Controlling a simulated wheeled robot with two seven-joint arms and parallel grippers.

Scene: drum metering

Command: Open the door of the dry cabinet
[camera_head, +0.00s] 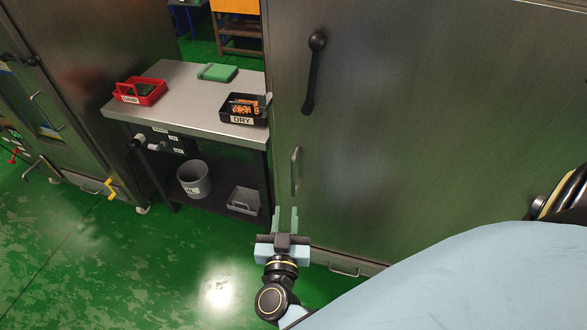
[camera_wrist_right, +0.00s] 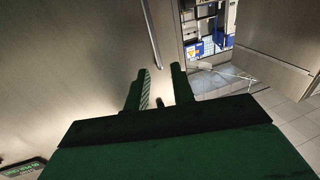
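A large grey metal cabinet (camera_head: 430,110) with a shut door fills the right of the head view; I see no readable label on it. A slim vertical bar handle (camera_head: 295,172) is on its left side, and a bar handle (camera_wrist_right: 152,34) also shows in the right wrist view. My right gripper (camera_head: 285,212) is open and empty, below the handle and apart from it. Its two fingers (camera_wrist_right: 158,80) stand apart in the wrist view, with the bar beyond them. My left gripper is not in view.
A metal table (camera_head: 185,100) left of the cabinet holds a red tray (camera_head: 140,92), a green box (camera_head: 217,72) and a black tray (camera_head: 244,108) labelled DRY. A bucket (camera_head: 194,180) stands on its lower shelf. A dark lever (camera_head: 313,73) is higher on the cabinet.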

